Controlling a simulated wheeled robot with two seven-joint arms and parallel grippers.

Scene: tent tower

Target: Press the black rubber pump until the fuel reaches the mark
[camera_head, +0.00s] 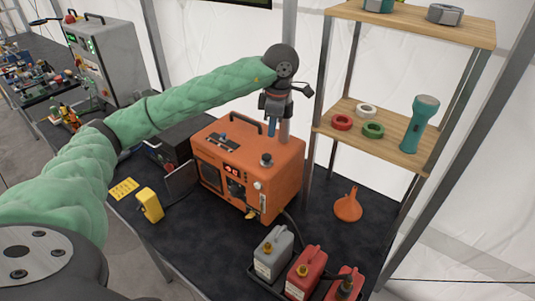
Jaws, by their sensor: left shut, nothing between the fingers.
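An orange machine (285,165) with a red lit display (233,170) and a top handle stands on the dark table. A round black knob (266,159), which looks like the rubber pump, sits on its top near the front edge. A small pale fitting (258,186) is on the front face below it; I cannot read a fuel level or mark there. My left gripper (271,128) points down over the back part of the machine's top, behind and above the knob. It is shut and empty, and appears apart from the knob. My right gripper is out of view.
Grey (275,252) and red (305,272) fuel cans stand in a tray at the front. An orange funnel (348,206) lies right of the machine. A yellow object (149,205) stands left. A wooden shelf (385,135) holds tape rolls and a teal flashlight (420,122).

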